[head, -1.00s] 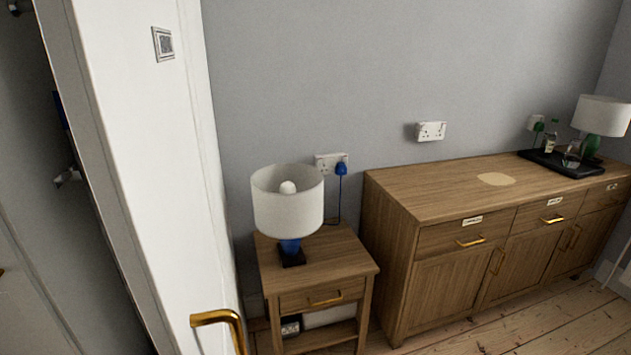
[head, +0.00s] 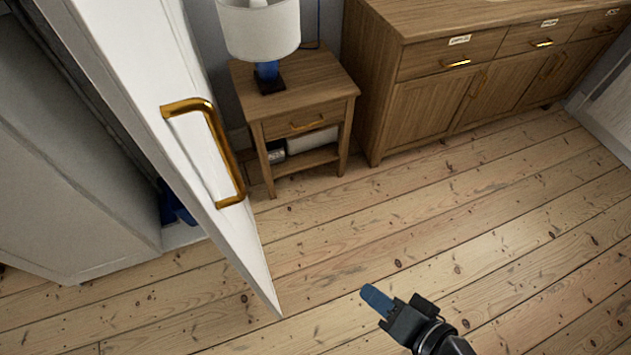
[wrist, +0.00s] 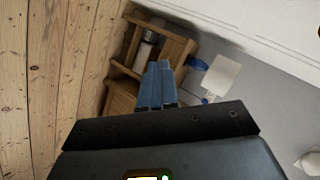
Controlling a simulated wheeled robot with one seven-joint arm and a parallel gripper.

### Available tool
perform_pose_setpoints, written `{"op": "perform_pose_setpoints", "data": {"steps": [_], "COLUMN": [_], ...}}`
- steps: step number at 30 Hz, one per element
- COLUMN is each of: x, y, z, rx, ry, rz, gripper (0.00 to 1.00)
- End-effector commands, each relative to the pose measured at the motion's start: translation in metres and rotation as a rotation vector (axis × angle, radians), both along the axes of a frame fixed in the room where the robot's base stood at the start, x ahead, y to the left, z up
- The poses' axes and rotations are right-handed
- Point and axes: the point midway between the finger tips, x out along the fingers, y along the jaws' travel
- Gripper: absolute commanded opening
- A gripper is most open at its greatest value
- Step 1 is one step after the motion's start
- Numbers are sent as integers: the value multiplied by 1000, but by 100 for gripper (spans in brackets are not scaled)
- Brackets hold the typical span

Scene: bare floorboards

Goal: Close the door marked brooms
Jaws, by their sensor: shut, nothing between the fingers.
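A white door (head: 150,130) stands open in the left of the head view, its near edge reaching down over the floorboards. A brass bar handle (head: 230,165) is on its right-hand face. No brooms label is readable on the part in view. My gripper (head: 376,299) is to the right of the door, apart from it and from the handle, above bare floor. Its blue fingers are together and empty, as the wrist view also shows (wrist: 156,85).
A wooden bedside table (head: 310,95) with a white-shaded lamp (head: 258,30) stands behind the door. A long wooden sideboard (head: 430,90) is along the back wall. Blue things (head: 175,205) show in the gap left of the door. The floor at centre and right is clear.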

Motion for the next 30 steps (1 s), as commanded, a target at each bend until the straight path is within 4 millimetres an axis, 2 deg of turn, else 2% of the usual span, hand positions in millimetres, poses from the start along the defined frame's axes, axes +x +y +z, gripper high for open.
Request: {"op": "perform_pose_setpoints", "data": {"steps": [1, 3, 8, 12, 15, 22, 25, 30], "x": [19, 39, 78, 105, 120, 138, 139, 138], "y": [11, 27, 59, 76, 81, 71, 65, 63], "z": [0, 5, 31, 68, 101, 168, 185, 194], "rx": [69, 165, 366, 513, 596, 699, 712, 719], "ry": [18, 51, 111, 149, 166, 181, 182, 183], "rz": [36, 98, 274, 463, 614, 932, 1014, 1067], "gripper": [0, 0, 0, 0, 0, 0, 0, 0]}}
